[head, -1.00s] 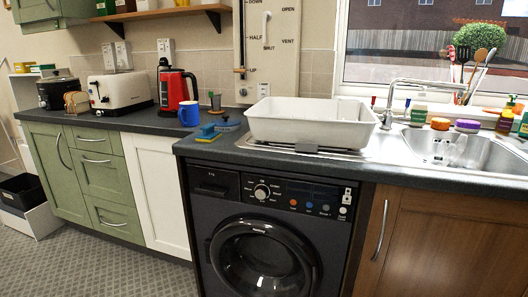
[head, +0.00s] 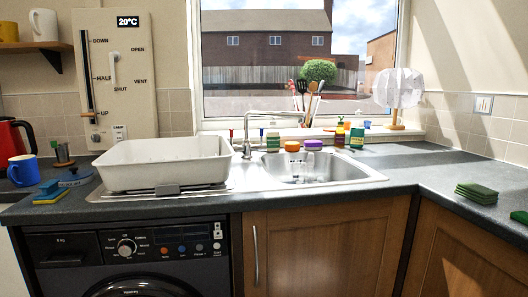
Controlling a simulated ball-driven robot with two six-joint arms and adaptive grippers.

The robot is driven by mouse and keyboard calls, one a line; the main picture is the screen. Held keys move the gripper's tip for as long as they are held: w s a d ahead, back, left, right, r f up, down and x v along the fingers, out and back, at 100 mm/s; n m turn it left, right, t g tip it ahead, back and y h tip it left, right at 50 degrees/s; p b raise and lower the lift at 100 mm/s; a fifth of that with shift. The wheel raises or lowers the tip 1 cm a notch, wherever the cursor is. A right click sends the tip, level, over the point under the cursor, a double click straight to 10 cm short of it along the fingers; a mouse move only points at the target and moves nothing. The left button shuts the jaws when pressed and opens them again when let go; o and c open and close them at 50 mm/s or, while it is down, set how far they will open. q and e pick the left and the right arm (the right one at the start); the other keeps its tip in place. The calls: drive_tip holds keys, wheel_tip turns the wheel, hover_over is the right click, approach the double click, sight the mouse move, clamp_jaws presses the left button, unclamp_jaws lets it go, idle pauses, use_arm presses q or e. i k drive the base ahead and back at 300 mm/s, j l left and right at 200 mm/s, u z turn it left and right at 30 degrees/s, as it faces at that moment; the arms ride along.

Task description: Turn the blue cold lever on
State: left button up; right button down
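The chrome tap (head: 247,138) stands behind the steel sink (head: 318,168), with its spout reaching right over the basin side. A small blue lever (head: 262,133) stands upright just right of the tap's base; it is tiny here and its exact setting is hard to tell. A small red lever (head: 231,134) stands to the left of the tap's base. No water stream is visible. Neither of my grippers is in view.
A white basin (head: 165,165) sits on the drainer left of the tap. Several small containers, including an orange-lidded jar (head: 292,146) and a purple-lidded jar (head: 313,145), line the sink's back edge. Green pads (head: 477,193) lie on the right counter, otherwise mostly clear.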

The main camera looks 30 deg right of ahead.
sight(262, 147)
drive_tip(key=z, duration=1.05)
drive_tip(key=i+l+u, duration=0.1)
